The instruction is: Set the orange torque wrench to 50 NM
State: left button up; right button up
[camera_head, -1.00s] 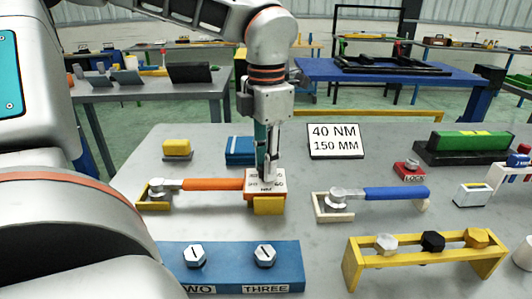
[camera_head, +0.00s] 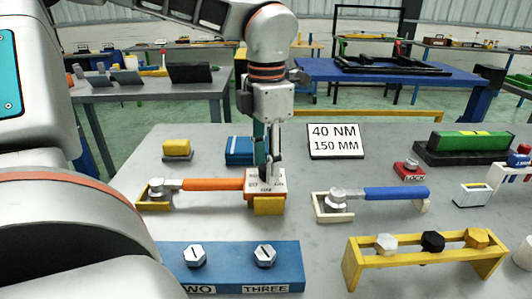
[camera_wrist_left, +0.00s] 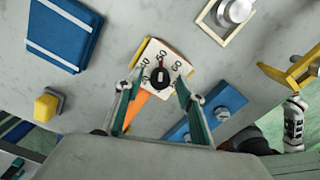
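The orange torque wrench (camera_head: 212,184) lies on the grey table, its square head in a yellow holder at the left. At its right end is a white dial plate (camera_head: 252,181) on a yellow block. In the left wrist view the dial plate (camera_wrist_left: 180,60) shows 40, 50 and 60 around a black knob (camera_wrist_left: 160,77). The knob's mark looks turned roughly toward 50, but is too small to read surely. My left gripper (camera_head: 268,163) points down over the dial. In the wrist view its fingers (camera_wrist_left: 158,84) are apart on either side of the knob.
A sign (camera_head: 334,142) reads 40 NM, 150 MM. A blue-handled wrench (camera_head: 395,193) lies to the right. A blue block (camera_head: 222,262) with two bolts and a yellow bolt rack (camera_head: 365,258) stand in front. A blue box (camera_head: 240,150) is behind the dial.

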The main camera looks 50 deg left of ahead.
pick_arm(q)
notch_tip(320, 180, up, 12)
dwell(0.4)
dwell(0.5)
